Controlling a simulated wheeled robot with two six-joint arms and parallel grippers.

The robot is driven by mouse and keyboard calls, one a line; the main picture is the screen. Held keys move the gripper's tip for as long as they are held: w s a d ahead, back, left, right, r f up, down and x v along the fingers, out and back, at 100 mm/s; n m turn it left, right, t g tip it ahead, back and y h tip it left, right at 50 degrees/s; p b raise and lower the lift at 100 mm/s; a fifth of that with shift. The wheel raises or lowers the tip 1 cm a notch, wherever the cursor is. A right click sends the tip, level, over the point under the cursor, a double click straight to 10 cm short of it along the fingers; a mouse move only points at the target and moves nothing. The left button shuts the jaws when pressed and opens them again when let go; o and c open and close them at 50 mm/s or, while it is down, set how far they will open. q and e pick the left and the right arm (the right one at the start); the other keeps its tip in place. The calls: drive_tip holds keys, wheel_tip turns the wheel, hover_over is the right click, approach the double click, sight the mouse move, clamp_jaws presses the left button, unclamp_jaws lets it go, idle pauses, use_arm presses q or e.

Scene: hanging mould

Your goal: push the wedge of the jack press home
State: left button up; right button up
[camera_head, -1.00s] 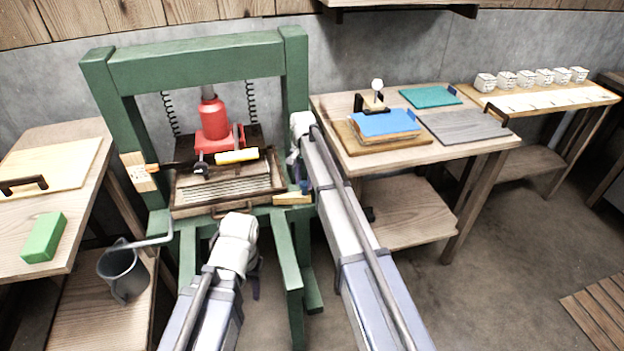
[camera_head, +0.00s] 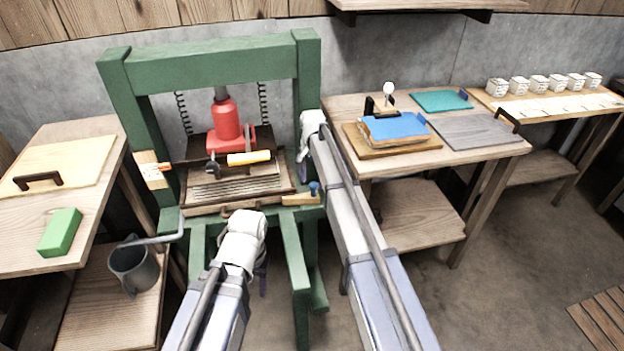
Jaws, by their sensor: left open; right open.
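The jack press is a green frame (camera_head: 205,65) with a red jack (camera_head: 226,122) above a ribbed tray (camera_head: 235,186). A small pale wooden piece (camera_head: 298,199), which looks like the wedge, lies at the tray's front right corner, with a blue part (camera_head: 315,188) at its right end. My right gripper (camera_head: 304,168) hangs at the press's right post, just above that piece; it is open, its fingers mostly hidden by my arm. I cannot tell whether it touches the piece. My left gripper (camera_head: 262,280) is open, low in front of the press, mostly hidden behind its wrist.
A yellow-handled tool (camera_head: 248,158) lies over the tray. The left table holds a green block (camera_head: 60,232); a grey jug (camera_head: 133,270) stands on the shelf beneath.

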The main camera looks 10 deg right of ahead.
wheel_tip(320, 180, up, 6)
drive_tip(key=p, duration=0.5)
drive_tip(key=shift+r+p, duration=0.25)
drive_tip(key=shift+p, duration=0.05)
use_arm(q)
wheel_tip(320, 180, up, 6)
drive_tip(key=shift+r, duration=0.2)
wheel_tip(320, 180, up, 4)
drive_tip(key=p, duration=0.3)
drive_tip(key=shift+f+p, duration=0.15)
drive_tip(key=shift+p, duration=0.2)
use_arm(e)
drive_tip(key=s+a+r+n, duration=0.1)
drive_tip(key=s+a+n, duration=0.2)
drive_tip(key=s, duration=0.9)
drive_tip(key=s+a+r+n, duration=0.1)
drive_tip(key=s+a+n, duration=0.2)
drive_tip(key=s, duration=0.9)
drive_tip(key=s+a+r+n+h, duration=0.1)
drive_tip(key=s+a+n, duration=0.2)
drive_tip(key=s+n, duration=0.3)
drive_tip(key=s, duration=0.5)
drive_tip(key=shift+s+a+r, duration=0.35)
drive_tip(key=shift+s+r, duration=0.05)
use_arm(q)
drive_tip(key=shift+o, duration=0.4)
